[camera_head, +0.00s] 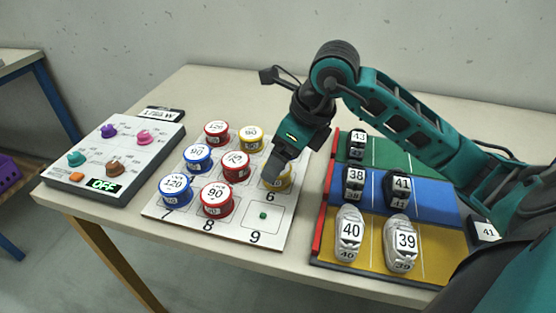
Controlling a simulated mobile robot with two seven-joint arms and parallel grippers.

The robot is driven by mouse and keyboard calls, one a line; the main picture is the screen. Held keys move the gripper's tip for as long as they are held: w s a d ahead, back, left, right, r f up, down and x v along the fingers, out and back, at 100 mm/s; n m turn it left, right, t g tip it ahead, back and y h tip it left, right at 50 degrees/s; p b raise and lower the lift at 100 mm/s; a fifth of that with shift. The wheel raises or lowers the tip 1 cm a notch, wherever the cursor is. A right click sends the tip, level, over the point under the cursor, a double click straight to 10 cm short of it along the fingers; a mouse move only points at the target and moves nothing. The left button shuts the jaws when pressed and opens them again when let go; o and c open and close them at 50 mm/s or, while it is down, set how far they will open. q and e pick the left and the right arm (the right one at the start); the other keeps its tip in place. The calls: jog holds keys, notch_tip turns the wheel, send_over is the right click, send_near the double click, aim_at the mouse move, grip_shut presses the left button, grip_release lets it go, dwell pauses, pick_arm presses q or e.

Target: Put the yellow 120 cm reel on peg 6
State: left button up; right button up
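A yellow reel (284,184) is at the spot just behind the printed 6 on the white numbered board (235,229). My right gripper (277,174) reaches down over it and hides most of its top, so its number cannot be read. I cannot tell whether the fingers are closed on it or whether it sits fully on the peg. A second yellow reel (251,137) stands in the back row; its label appears rotated and hard to read. My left gripper is not in view.
Several red and blue reels, such as a red one (216,197), fill nearby pegs. The green peg (263,215) at 9 is bare. A control box (117,152) reading OFF stands left. A shoe rack (374,267) with numbered shoes stands right, under my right arm.

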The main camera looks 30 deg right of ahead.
pick_arm(q)
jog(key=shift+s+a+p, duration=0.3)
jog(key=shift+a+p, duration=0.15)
jog(key=shift+p, duration=0.05)
pick_arm(e)
jog(key=v, duration=0.9)
